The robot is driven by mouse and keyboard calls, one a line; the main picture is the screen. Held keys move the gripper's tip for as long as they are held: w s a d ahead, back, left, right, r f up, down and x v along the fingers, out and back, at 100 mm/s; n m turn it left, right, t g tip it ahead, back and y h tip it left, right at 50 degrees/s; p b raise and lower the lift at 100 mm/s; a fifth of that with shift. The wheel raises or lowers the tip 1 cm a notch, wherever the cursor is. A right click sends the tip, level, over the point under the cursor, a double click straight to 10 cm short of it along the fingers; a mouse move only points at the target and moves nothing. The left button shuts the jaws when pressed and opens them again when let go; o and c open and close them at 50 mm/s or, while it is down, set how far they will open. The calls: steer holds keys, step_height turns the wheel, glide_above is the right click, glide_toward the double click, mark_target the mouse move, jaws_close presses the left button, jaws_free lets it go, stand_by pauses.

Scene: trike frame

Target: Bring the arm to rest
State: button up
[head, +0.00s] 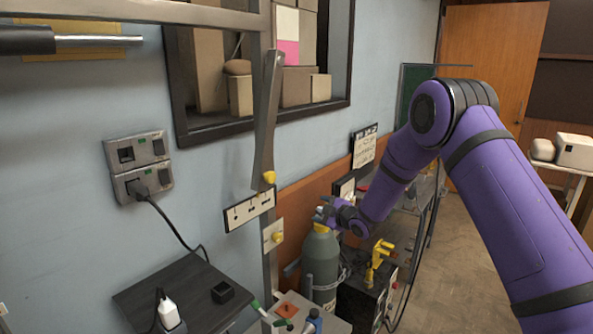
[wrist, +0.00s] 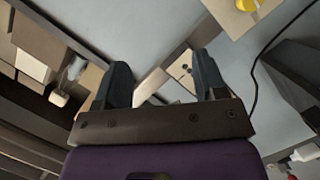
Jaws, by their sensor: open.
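My purple arm reaches in from the right in the head view, bent at the elbow. My gripper (head: 328,212) is at its far end, beside the top of a grey-green gas cylinder (head: 320,258). Whether it touches the cylinder cannot be told. In the wrist view my gripper (wrist: 160,85) has its two dark fingers well apart, with nothing held between them. A pale bar and a socket plate show beyond the fingers.
A metal post (head: 268,130) with a socket strip (head: 249,210) stands left of my gripper. A dark shelf (head: 180,290) holds a plug and a small black box. A yellow-handled tool (head: 380,252) is right of the cylinder. Open floor (head: 460,270) lies below my arm.

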steer(key=s+d+r+m+h, duration=0.2)
steer(key=s+d+r, duration=0.15)
steer(key=r, duration=0.35)
steer(key=s+d+r+m+h, duration=0.2)
steer(key=s+d+r+m, duration=0.1)
steer(key=d+r, duration=0.3)
steer(key=s+d+r+m+h, duration=0.2)
steer(key=s+d+r+h, duration=0.1)
steer(key=r, duration=0.5)
steer(key=s+d+r+m+g+h, duration=0.1)
steer(key=s+d+r+m, duration=0.25)
steer(key=s, duration=0.45)
steer(key=s+d+r+m+g+h, duration=0.1)
steer(key=s+d+r+m, duration=0.2)
steer(key=s, duration=0.5)
steer(key=s+d+m+g, duration=0.2)
steer(key=s+m+g, duration=0.3)
steer(key=s, duration=2.4)
steer(key=shift+d+f+h, duration=0.15)
steer(key=shift+d+h, duration=0.15)
steer(key=shift+d, duration=0.05)
